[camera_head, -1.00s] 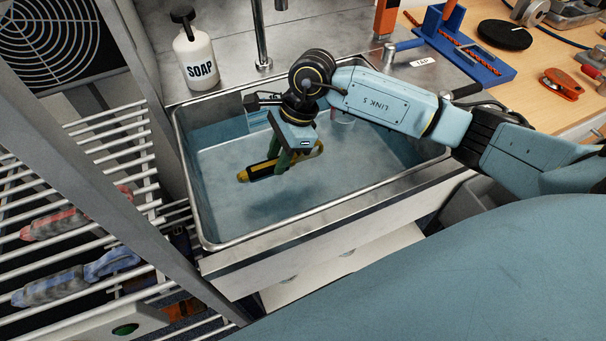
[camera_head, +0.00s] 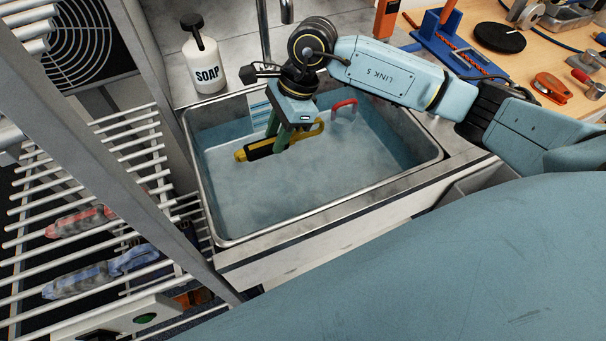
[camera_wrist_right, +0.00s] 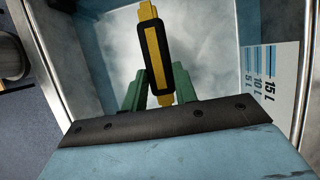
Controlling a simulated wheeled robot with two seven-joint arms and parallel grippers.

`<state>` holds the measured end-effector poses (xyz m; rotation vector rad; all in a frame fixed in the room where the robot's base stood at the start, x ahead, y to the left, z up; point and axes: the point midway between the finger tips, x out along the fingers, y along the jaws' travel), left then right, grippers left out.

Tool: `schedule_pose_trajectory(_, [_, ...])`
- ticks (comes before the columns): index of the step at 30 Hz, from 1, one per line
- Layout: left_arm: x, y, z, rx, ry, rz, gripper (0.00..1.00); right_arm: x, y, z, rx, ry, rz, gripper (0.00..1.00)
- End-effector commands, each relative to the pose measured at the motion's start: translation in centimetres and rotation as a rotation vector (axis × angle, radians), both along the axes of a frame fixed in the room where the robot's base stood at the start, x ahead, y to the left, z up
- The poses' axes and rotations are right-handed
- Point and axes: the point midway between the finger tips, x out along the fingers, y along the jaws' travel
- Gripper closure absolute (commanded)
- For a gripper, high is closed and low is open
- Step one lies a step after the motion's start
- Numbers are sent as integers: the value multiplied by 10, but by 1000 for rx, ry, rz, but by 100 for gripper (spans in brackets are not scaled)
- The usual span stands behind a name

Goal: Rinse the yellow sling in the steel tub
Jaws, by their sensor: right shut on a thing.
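The yellow sling (camera_head: 262,149), yellow with a black sleeve, is in the steel tub (camera_head: 325,211), near its left middle. My right gripper (camera_head: 284,146) is shut on the sling, its green fingers pointing down into the tub. The tub holds cloudy bluish water; whether the sling touches it I cannot tell. In the right wrist view the sling (camera_wrist_right: 153,50) sticks out beyond the green fingers (camera_wrist_right: 158,95), above the pale water. My left gripper is not in view.
A soap bottle (camera_head: 203,62) stands behind the tub's left corner, near a tap (camera_head: 286,10). A red handle (camera_head: 344,105) shows at the tub's back wall. A rack (camera_head: 100,215) with red and blue slings stands left. A workbench with tools (camera_head: 550,60) is at the right.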

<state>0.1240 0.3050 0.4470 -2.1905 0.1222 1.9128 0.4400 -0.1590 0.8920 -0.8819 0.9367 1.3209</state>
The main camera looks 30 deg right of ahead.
Motion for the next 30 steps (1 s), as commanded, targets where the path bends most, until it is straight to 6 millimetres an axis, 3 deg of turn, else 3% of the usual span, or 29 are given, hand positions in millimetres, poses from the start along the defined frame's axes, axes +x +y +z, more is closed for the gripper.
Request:
schedule_pose_trajectory(19, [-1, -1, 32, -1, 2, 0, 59, 0, 0, 55, 1, -1, 1, 95])
schedule_pose_trajectory(30, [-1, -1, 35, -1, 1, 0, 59, 0, 0, 60, 1, -1, 1, 95])
